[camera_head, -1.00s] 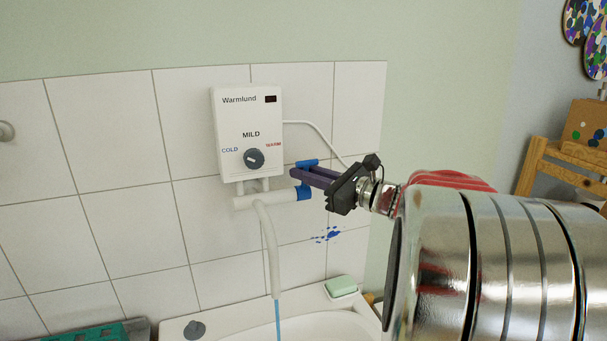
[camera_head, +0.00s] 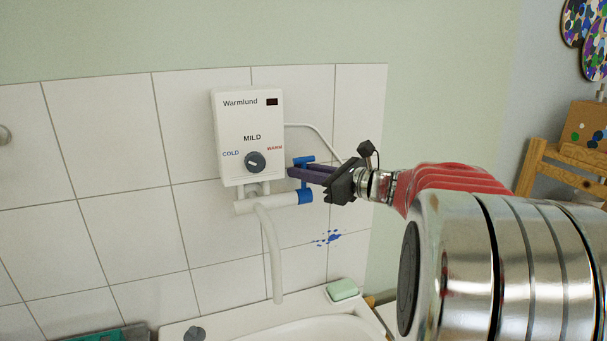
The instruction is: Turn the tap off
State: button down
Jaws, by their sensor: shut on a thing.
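The tap is a white pipe (camera_head: 255,205) under a white Warmlund water heater (camera_head: 248,135), with a white spout (camera_head: 270,250) bending down over the sink. No water stream shows below the spout's end. A blue tap handle (camera_head: 303,160) stands above a blue collar (camera_head: 305,196) at the pipe's right end. My gripper (camera_head: 298,172), with purple fingers, reaches in from the right and is shut on the handle. The fingers hide part of the handle's stem.
The white sink (camera_head: 310,330) lies below, with green soap (camera_head: 342,289) on its rim and a grey plug (camera_head: 195,333) at left. A white cable runs from the heater behind my gripper. A wooden easel (camera_head: 560,165) stands at far right.

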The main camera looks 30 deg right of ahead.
jog(key=shift+d, duration=0.15)
jog(key=c, duration=1.8)
grip_release()
jog(key=v, duration=1.3)
jog(key=shift+s+f, duration=0.1)
jog(key=shift+s, duration=0.25)
